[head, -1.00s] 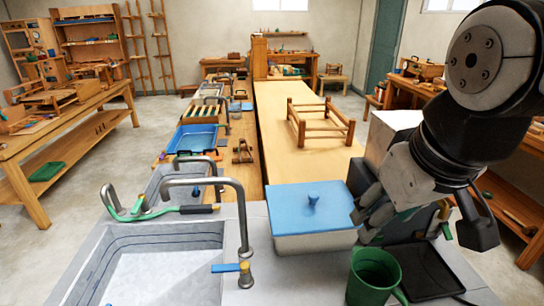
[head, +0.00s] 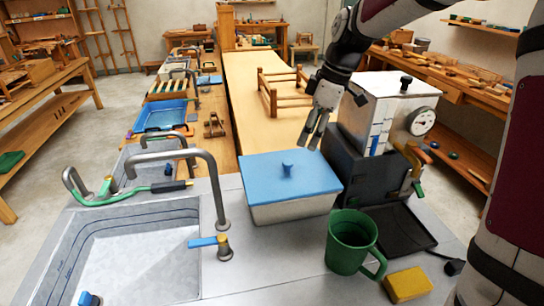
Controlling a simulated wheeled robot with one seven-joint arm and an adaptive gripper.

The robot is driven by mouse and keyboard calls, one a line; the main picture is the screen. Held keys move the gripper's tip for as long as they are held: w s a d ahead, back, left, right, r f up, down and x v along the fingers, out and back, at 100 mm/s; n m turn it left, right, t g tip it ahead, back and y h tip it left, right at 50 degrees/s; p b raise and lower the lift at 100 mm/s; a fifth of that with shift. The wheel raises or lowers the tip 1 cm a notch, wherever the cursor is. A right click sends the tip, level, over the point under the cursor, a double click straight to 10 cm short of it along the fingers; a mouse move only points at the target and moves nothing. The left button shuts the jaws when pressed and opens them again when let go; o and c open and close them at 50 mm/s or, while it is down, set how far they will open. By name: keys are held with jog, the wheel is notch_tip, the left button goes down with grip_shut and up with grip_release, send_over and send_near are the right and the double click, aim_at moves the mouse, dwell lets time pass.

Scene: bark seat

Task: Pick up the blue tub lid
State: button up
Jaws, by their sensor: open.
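The blue tub lid (head: 260,180) lies on a white tub (head: 293,210) on the grey counter, with a small blue knob (head: 287,169) standing up near its middle. The lid sits flat and covers the tub's top. My gripper (head: 312,138) is open and empty.
A green mug (head: 350,242) and a yellow sponge (head: 408,284) are in front right of the tub. A dark and white machine with a gauge (head: 386,108) stands close on the right. A tap (head: 213,185) and sink (head: 130,254) are on the left.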

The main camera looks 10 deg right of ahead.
jog(key=n+y, duration=0.1)
jog(key=n, duration=0.1)
send_near(291, 162)
jog(key=shift+y, duration=0.3)
jog(key=x, duration=0.4)
jog(key=shift+s+d+f, duration=0.2)
jog(key=shift+s+f, duration=0.15)
jog(key=shift+f, duration=0.05)
jog(key=x, duration=0.4)
jog(key=shift+w+r, duration=0.15)
jog(key=shift+w, duration=0.25)
jog(key=shift+w+a+f+p, duration=0.15)
jog(key=shift+a+f+p, duration=0.15)
jog(key=shift+f, duration=0.35)
jog(key=shift+c, duration=0.4)
grip_shut()
